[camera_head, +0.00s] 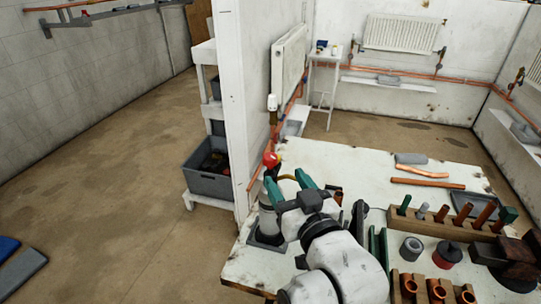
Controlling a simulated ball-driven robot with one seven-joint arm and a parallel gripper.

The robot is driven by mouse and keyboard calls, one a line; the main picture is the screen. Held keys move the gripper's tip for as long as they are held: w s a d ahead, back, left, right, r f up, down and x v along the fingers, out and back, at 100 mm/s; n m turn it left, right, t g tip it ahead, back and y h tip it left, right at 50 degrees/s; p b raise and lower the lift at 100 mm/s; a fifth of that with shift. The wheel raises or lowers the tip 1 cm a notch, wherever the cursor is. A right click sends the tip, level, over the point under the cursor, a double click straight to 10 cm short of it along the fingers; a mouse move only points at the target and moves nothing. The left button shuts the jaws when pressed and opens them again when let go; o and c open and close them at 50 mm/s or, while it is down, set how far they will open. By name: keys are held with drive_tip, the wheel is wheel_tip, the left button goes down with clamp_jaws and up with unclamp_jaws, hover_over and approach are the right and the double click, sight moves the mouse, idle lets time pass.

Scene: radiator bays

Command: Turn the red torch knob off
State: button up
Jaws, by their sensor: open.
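The red torch knob (271,159) shows at the far left edge of the workbench, atop the torch, beside the white partition. The torch's grey cylinder (268,222) stands upright in a dark square base on the bench. My gripper (287,178) has green fingers, spread apart and empty, just below and to the right of the knob. The left finger tip is close under the knob; I cannot tell whether they touch. My gripper and wrist hide part of the torch.
The white partition (240,110) rises close left of the torch. A grey crate (209,168) sits on a shelf beyond it.

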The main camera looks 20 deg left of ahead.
sight(273, 161)
drive_tip(key=p+x, duration=0.1)
drive_tip(key=x, duration=0.8)
drive_tip(key=shift+w+a, duration=0.1)
drive_tip(key=shift+w, duration=0.2)
drive_tip(key=c, duration=0.9)
drive_tip(key=shift+c, duration=0.2)
